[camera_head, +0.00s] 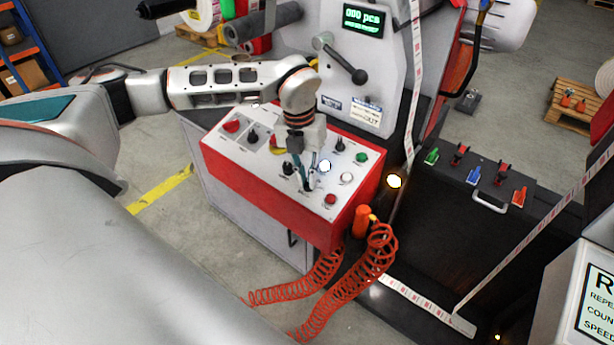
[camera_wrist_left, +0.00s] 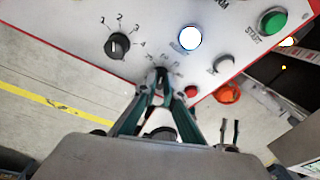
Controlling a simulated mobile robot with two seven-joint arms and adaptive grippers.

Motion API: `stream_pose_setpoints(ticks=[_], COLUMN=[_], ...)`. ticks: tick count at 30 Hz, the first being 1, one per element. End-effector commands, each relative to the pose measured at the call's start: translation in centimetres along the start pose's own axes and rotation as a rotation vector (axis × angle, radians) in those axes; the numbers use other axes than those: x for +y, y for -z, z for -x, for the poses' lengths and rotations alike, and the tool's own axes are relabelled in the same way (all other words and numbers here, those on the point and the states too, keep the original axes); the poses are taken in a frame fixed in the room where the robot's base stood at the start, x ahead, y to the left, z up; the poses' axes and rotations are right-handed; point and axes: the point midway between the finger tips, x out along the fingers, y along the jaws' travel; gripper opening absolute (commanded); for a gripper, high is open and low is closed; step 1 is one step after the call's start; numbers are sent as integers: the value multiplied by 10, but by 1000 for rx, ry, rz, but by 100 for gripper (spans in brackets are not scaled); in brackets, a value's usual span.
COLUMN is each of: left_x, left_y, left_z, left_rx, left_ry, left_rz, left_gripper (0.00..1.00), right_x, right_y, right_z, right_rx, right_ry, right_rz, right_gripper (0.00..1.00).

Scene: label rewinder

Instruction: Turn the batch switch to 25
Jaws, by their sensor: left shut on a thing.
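The control box (camera_head: 225,155) has a white sloping top and red sides, with several knobs and buttons. My left gripper (camera_head: 306,184) reaches down onto its front part, fingers pointing at the panel. In the left wrist view the fingers of my left gripper (camera_wrist_left: 160,92) are shut on a small black knob, the batch switch (camera_wrist_left: 161,74), at the panel's near edge. Small printed numbers curve around this switch; they are too blurred to read surely, and its pointer is mostly hidden by the fingers. My right gripper is not in view.
A black selector knob marked 1 to 4 (camera_wrist_left: 118,45) sits beside the gripper. A lit white button (camera_wrist_left: 190,38), a grey button (camera_wrist_left: 222,64), a red button (camera_wrist_left: 191,91) and a green start button (camera_wrist_left: 272,22) are close by. Red coiled hoses (camera_head: 350,285) hang in front.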

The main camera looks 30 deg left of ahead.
Motion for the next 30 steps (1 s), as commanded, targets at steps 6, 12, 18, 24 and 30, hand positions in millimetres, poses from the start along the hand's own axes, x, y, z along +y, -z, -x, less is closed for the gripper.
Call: stream_pose_setpoints(ticks=[6,12,18,24,30], left_x=[1,3,4,4,5], left_y=[0,1,1,1,1], left_z=[-1,-2,-2,-1,-1], left_rx=[0,2,2,0,0], left_ry=[23,61,102,138,163], left_rz=[86,230,388,521,616], left_gripper=[0,0,0,0,0], right_x=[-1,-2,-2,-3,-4], right_y=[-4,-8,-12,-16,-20], right_z=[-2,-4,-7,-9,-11], right_rx=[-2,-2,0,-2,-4], right_ry=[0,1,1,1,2], right_rz=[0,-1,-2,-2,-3], right_gripper=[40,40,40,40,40])
